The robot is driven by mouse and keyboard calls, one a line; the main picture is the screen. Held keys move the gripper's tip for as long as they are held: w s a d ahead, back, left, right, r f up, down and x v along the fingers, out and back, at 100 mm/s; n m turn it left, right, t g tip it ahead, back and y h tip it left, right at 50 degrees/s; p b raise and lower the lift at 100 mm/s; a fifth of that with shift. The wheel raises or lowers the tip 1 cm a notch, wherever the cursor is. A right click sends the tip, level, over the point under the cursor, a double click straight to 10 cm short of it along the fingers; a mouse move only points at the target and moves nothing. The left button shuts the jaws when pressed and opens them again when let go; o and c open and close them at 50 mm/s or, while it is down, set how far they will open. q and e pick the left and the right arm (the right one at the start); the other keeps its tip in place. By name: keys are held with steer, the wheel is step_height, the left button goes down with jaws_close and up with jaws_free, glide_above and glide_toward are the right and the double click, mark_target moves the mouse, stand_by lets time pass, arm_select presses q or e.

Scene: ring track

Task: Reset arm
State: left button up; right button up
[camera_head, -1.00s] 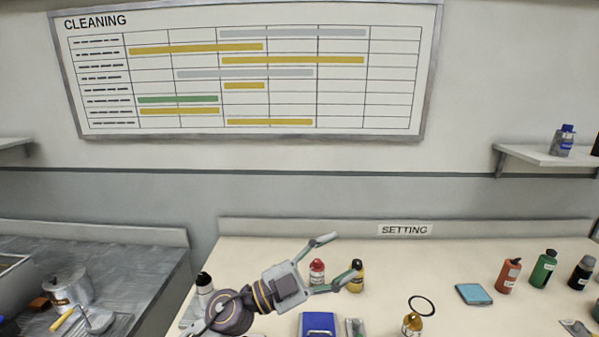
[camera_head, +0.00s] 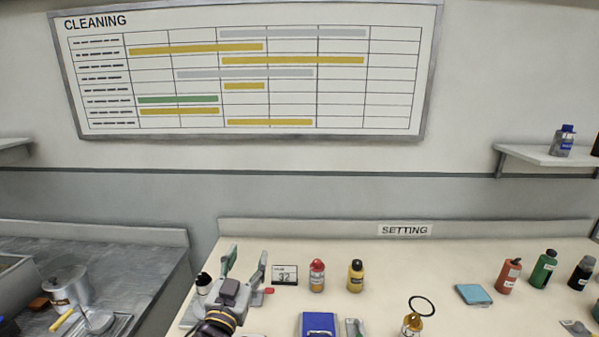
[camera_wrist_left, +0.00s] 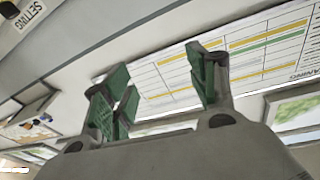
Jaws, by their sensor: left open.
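My left gripper (camera_head: 245,262) is in the lower left of the head view, over the left end of the cream bench. Its two fingers point up and away, spread apart, with nothing between them. In the left wrist view my left gripper (camera_wrist_left: 160,85) also shows open and empty, its green pads apart in front of the wall chart (camera_wrist_left: 225,55). My right gripper is not in view.
The bench (camera_head: 430,265) holds a black-capped bottle (camera_head: 204,284), a number card (camera_head: 285,275), a red-capped bottle (camera_head: 317,275), a yellow bottle (camera_head: 356,275), a blue box (camera_head: 318,324) and a ring on an amber bottle (camera_head: 412,324). A grey counter (camera_head: 140,265) stands left.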

arm_select(q)
steer(key=s+a+f+n+g+y, duration=0.15)
steer(key=s+a+f+g, duration=0.25)
steer(key=f, duration=0.4)
steer(key=s+a+f+n+g+y, duration=0.1)
steer(key=s+a+f+g+y, duration=0.25)
steer(key=f, duration=0.45)
steer(key=s+a+f+m+g+h, duration=0.1)
steer(key=s+f+g, duration=0.4)
steer(key=s, duration=0.4)
steer(key=s+a+f+g+h, duration=0.1)
steer(key=s+f+g, duration=0.2)
steer(key=s+f, duration=0.4)
step_height(320, 180, down, 32)
steer(key=s+a+g, duration=0.1)
steer(key=s+g, duration=0.1)
steer(key=s, duration=0.1)
steer(key=s+a+f, duration=0.3)
steer(key=s+f, duration=0.7)
steer(key=s+a+f, duration=0.3)
steer(key=s+f, duration=0.7)
steer(key=s, duration=0.1)
steer(key=shift+s+a+m, duration=0.2)
steer(key=shift+a+m, duration=0.1)
steer(key=shift+m, duration=0.05)
